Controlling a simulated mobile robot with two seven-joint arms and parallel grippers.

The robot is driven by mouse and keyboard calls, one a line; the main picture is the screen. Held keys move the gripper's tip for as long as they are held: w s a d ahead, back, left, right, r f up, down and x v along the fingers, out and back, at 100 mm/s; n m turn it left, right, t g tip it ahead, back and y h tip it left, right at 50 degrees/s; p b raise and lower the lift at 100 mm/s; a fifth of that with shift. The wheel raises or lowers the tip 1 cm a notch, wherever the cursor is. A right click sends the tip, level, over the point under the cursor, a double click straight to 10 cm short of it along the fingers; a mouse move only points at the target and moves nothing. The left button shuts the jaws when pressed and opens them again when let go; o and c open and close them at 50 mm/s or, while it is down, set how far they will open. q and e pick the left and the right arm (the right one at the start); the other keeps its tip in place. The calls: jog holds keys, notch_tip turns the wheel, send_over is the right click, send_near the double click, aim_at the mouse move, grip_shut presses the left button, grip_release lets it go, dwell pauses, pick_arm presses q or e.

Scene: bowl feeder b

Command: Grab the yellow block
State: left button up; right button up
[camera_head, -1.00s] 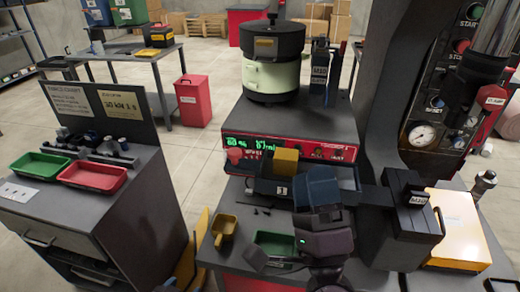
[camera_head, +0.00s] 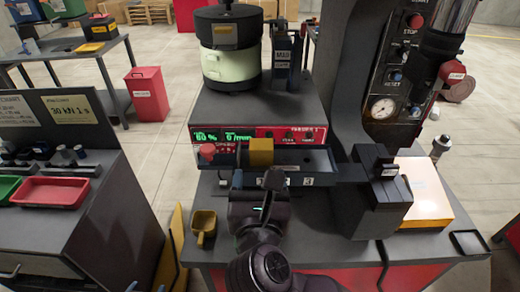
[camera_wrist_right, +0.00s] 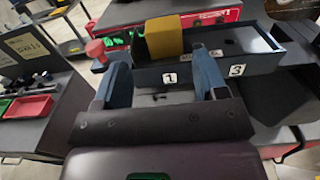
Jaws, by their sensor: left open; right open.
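The yellow block (camera_head: 261,151) sits at the front rim of the dark tray (camera_head: 322,161) in front of the feeder. The block also shows in the right wrist view (camera_wrist_right: 164,37), beyond the space between my fingers. My right gripper (camera_head: 256,178) is open and empty, just on the near side of the tray and below the block. In the right wrist view its two blue fingers (camera_wrist_right: 160,65) stand apart with nothing between them. The block looks clear of the fingers. My left gripper is not in view.
A red knob (camera_head: 207,151) stands left of the block. The bowl feeder (camera_head: 232,70) rises behind. A black press column (camera_head: 345,80) and a block-shaped housing (camera_head: 382,185) stand to the right. A yellow scoop (camera_head: 204,224) lies on the bench at left.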

aim_at(261, 152)
jog(key=shift+w+d+f+p, duration=0.15)
jog(key=shift+w+p, duration=0.25)
jog(key=shift+w, duration=1.65)
jog(key=shift+w+f+p, duration=0.1)
jog(key=shift+w+p, duration=0.25)
jog(key=shift+w, duration=1.7)
jog(key=shift+c, duration=0.2)
jog(key=c, duration=0.7)
